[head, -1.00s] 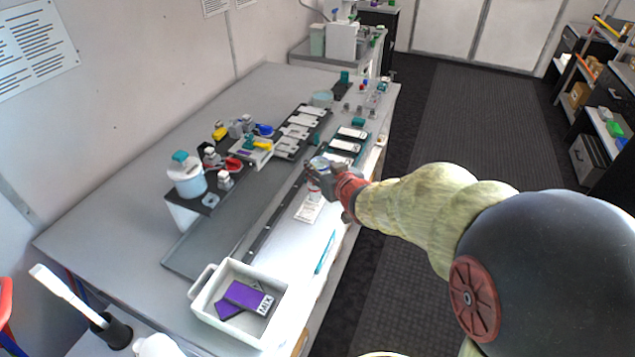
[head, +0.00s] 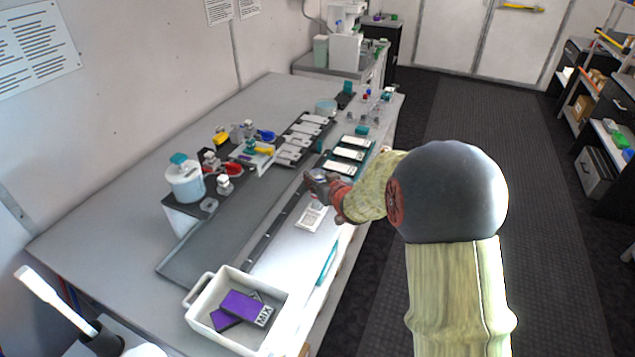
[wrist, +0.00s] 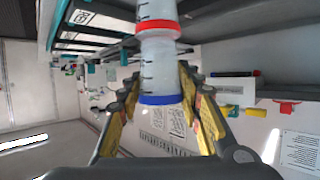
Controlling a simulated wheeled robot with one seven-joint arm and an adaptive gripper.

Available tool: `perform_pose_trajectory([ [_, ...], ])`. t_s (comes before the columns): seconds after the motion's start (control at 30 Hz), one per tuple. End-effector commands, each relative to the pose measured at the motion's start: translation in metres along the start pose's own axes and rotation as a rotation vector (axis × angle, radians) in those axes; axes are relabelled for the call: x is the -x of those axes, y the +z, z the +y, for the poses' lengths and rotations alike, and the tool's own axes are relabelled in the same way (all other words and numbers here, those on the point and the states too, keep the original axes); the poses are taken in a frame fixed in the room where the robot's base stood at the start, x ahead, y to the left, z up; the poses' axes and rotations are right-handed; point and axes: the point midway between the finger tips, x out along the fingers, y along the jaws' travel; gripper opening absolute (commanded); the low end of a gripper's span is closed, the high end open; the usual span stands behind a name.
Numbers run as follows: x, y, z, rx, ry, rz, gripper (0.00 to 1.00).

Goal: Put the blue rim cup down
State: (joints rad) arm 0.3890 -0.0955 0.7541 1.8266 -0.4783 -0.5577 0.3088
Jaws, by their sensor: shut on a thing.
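My gripper (head: 314,180) is over the front half of the bench in the head view, above and beyond a white printed card (head: 311,217). In the wrist view its two yellow-padded fingers (wrist: 160,80) are shut on the blue rim cup (wrist: 161,99), a clear graduated cup with its blue rim toward the camera. A red band and another clear graduated section (wrist: 157,22) show in line beyond it; I cannot tell whether this second piece touches the held cup. The cup's base and any contact with the bench are hidden.
A white bin (head: 205,322) holding purple MIX packs stands at the near end. A black raised stand (head: 180,213) carries a teal-lidded jar (head: 185,182). Dark trays with white cards (head: 345,153) lie beyond my gripper. The grey mat (head: 215,240) is mostly bare.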

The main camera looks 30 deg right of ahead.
Motion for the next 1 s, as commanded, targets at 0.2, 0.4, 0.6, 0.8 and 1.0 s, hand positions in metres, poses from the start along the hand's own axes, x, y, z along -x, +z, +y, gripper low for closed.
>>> perform_pose_trajectory([
  [0.2, -0.002, 0.004, 0.000, 0.001, 0.000, 0.005, 0.18],
  [0.4, -0.004, 0.007, 0.000, 0.001, 0.000, 0.003, 0.18],
  [0.6, -0.006, 0.013, 0.000, 0.001, 0.000, 0.003, 0.18],
  [0.8, -0.007, 0.016, 0.000, 0.000, 0.000, 0.003, 0.18],
  [1.0, -0.007, 0.015, 0.000, 0.001, 0.000, 0.003, 0.43],
])
